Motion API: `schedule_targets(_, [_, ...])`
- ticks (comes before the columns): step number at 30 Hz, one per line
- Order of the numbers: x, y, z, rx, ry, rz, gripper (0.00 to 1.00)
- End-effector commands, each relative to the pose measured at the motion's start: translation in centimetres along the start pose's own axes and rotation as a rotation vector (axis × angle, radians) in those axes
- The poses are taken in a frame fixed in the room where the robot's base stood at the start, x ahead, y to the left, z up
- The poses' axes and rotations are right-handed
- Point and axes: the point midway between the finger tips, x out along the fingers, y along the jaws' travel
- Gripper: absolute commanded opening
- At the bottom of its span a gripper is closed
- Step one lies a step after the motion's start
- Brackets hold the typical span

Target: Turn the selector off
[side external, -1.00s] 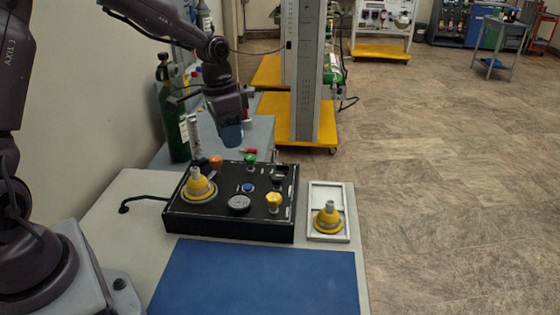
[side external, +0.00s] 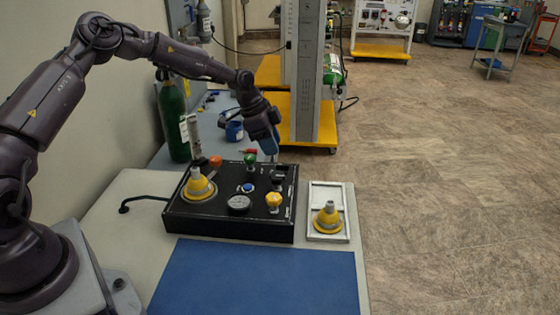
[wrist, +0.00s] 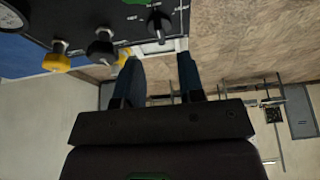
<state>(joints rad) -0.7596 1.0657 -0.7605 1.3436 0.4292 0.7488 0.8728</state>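The black control box (side external: 225,228) sits on the table and carries several knobs. Two dark knobs are at its right side, a far one (side external: 282,169) and a nearer one (side external: 277,181); which is the selector I cannot tell. My gripper (side external: 271,149) is above the box's far right part, pointing down. In the wrist view my gripper (wrist: 160,62) has its blue fingers apart with nothing between them.
The box also has a green knob (side external: 250,160), orange knob (side external: 215,161), blue button (side external: 247,187), gauge (side external: 239,203) and yellow mask (side external: 199,187). A white tray (side external: 315,236) with another mask stands right. A blue mat (side external: 255,280) lies clear in front. A green cylinder (side external: 173,120) stands behind.

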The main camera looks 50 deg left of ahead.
Motion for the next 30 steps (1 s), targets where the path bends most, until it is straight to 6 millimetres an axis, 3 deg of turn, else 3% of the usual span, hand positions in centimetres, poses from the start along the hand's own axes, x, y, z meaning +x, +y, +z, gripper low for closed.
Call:
schedule_targets(3, [2.5,0.1,0.0,0.0,0.0,0.003,0.36])
schedule_targets(9, [5.1,0.1,0.0,-0.001,0.0,0.002,0.36])
schedule_targets(21, [5.9,0.0,0.0,-0.001,0.0,0.0,0.36])
schedule_targets(22, [5.9,0.0,0.0,-0.001,0.0,0.0,0.33])
schedule_targets(26, [5.9,0.0,0.0,-0.001,0.0,0.0,0.04])
schedule_targets(30, [5.9,0.0,0.0,-0.001,0.0,0.0,0.0])
